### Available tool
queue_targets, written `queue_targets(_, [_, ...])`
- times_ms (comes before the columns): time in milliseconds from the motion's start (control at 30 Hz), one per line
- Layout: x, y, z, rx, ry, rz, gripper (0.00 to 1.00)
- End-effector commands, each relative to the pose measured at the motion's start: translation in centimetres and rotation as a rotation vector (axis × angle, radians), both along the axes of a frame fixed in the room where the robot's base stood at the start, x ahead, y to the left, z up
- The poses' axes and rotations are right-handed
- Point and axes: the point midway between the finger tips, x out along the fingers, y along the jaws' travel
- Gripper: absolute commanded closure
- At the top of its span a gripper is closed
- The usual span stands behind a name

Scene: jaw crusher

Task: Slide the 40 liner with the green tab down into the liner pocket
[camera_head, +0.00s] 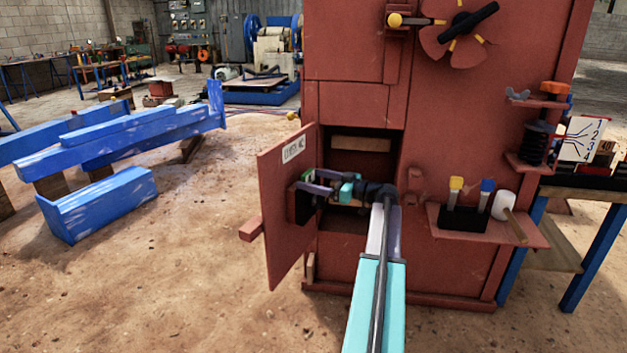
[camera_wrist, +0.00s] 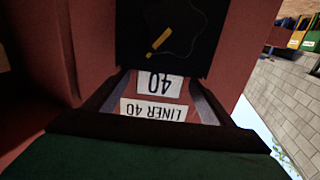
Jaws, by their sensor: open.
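My gripper (camera_head: 314,182) is open beside the inner face of the swung-open red door (camera_head: 286,205). A dark block (camera_head: 303,208) shows at the door beneath the fingertips; a bit of green (camera_head: 309,177), seemingly the tab, shows by the fingers. The wrist view is upside down. A broad dark green surface (camera_wrist: 140,160) lies close along its bottom edge. Beyond it, a "LINER 40" label (camera_wrist: 160,110) and a "40" label (camera_wrist: 160,84) show on and by a dark panel (camera_wrist: 185,35) with a yellow mark. How deep the liner sits in the pocket cannot be told.
The red machine cabinet (camera_head: 450,250) with a dark opening (camera_head: 360,175) stands right of the door. A shelf with brushes and a mallet (camera_head: 487,235) juts out at right. Blue beams (camera_head: 110,195) lie at left. The dirt floor before the door is clear.

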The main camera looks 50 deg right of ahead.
Motion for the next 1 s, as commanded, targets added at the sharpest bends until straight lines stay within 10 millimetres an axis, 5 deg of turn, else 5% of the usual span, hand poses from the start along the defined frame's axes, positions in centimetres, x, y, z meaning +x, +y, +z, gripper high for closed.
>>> queue_targets(267, [-1.6,-0.5,0.3,0.001,-0.003,-0.001,0.24])
queue_targets(1000, [-12.0,-3.6,0.3,0.000,-0.005,-0.001,0.24])
